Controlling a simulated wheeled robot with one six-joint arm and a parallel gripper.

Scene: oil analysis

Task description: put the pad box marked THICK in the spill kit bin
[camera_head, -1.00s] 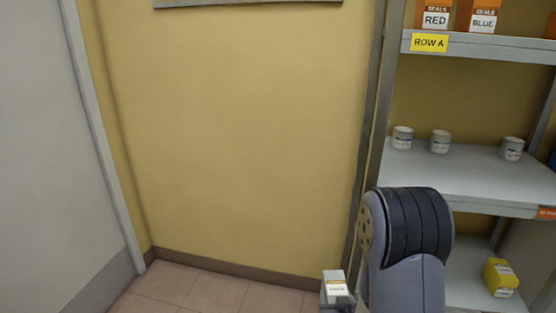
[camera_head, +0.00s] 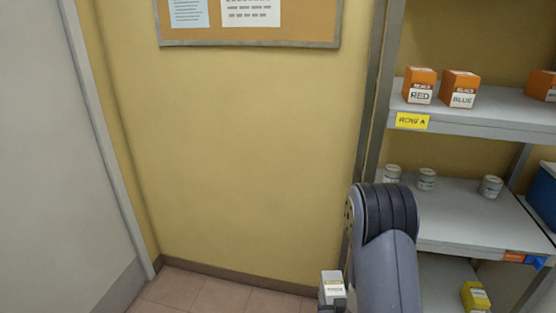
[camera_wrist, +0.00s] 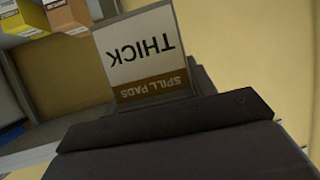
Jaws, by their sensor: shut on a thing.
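The pad box (camera_wrist: 141,58) shows upside down in the wrist view, with a white label reading THICK and a brown band reading SPILL PADS. My gripper (camera_wrist: 150,110) is shut on it. In the head view the small white-labelled box (camera_head: 333,283) is at the bottom centre, held in my gripper (camera_head: 332,300), beside my arm. Its label is too small to read there. The spill kit bin cannot be made out in these frames.
A grey shelf rack (camera_head: 462,122) stands at the right, with orange seal boxes marked RED (camera_head: 419,86) and BLUE (camera_head: 460,89), several small tins (camera_head: 426,179) and a yellow box (camera_head: 475,296). A blue container (camera_head: 543,195) is at the right edge. The tiled floor (camera_head: 215,292) at lower left looks clear.

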